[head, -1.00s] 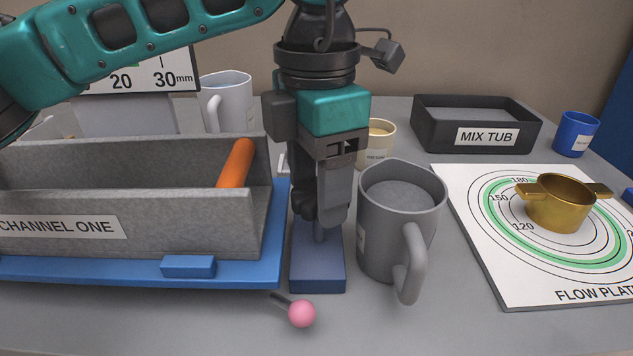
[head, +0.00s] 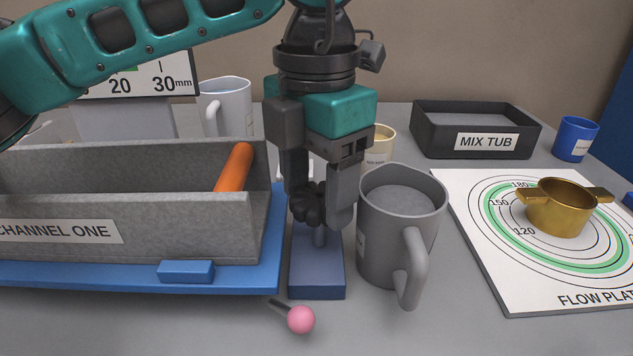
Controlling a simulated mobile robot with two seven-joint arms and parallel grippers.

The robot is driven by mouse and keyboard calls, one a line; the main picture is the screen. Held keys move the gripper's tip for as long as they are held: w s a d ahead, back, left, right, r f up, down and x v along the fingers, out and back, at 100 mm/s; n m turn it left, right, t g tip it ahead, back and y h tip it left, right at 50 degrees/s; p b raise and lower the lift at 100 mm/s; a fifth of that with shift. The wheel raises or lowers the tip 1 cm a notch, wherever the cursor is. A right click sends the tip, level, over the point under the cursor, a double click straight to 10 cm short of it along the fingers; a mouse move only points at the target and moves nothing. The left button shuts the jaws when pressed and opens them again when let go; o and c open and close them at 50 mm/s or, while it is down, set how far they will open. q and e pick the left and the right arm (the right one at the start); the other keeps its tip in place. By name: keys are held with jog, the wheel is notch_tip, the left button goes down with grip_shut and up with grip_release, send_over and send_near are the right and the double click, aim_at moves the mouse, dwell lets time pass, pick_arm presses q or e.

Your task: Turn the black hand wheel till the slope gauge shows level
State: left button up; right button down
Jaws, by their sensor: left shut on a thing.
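The black hand wheel (head: 307,204) stands on a short post above a blue block (head: 317,275), beside the right end of the grey channel. My left gripper (head: 320,212) points down from above, its two fingers shut on the wheel, hiding part of it. A white scale board (head: 138,80) at the back left reads 20 and 30mm, with a bit of green near the 20. My arm covers its upper part, and I see no pointer there. The grey trough labelled CHANNEL ONE (head: 150,225) rests on a blue base (head: 120,277). My right gripper is not in view.
A grey mug (head: 385,250) stands close right of my gripper. A pink ball on a rod (head: 300,319) is in front. An orange cylinder (head: 235,168) leans in the channel. The FLOW PLATE board (head: 490,270) bears a brass cup (head: 560,210). The MIX TUB (head: 440,143) is behind.

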aim_at(317, 196)
pick_arm(q)
jog(key=o, duration=1.1)
jog(key=shift+c, duration=0.2)
notch_tip(317, 196, up, 13)
jog(key=p, duration=0.3)
jog(key=shift+p, duration=0.3)
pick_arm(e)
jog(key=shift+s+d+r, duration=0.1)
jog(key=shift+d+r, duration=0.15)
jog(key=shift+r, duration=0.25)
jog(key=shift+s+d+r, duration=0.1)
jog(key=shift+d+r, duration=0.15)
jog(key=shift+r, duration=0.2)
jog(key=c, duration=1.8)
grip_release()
